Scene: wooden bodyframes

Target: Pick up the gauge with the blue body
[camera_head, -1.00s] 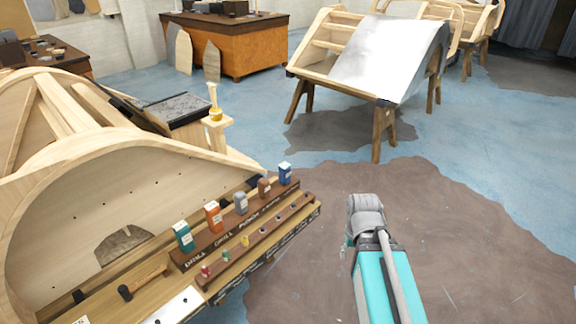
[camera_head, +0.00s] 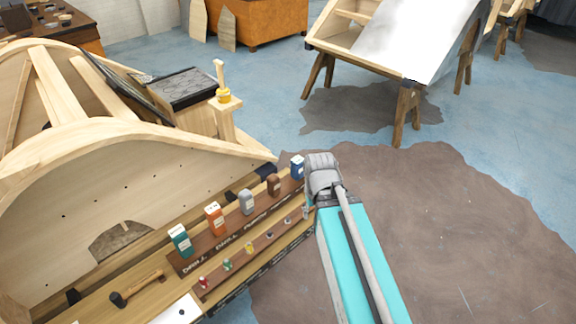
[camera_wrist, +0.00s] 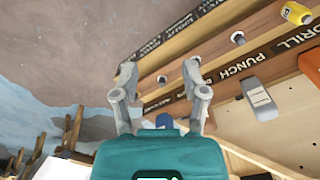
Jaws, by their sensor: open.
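The gauge with the blue body (camera_head: 297,167) stands upright at the far right end of the row on the wooden rack in the head view. My gripper (camera_head: 322,172) is just to its right, seen from behind, with its fingers hard to make out. In the wrist view my gripper (camera_wrist: 158,80) is open, its two grey fingers spread apart. A small blue part, which looks like the gauge (camera_wrist: 164,121), shows low between the fingers; the rest is hidden behind the teal gripper body. I cannot tell whether the fingers touch it.
A brown gauge (camera_head: 273,184) stands close beside the blue one, then grey (camera_head: 247,202), orange (camera_head: 214,218) and teal (camera_head: 179,241) ones. Small coloured items line the lower rack strip. A hammer (camera_head: 137,288) lies at the left. The floor right of my arm is clear.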

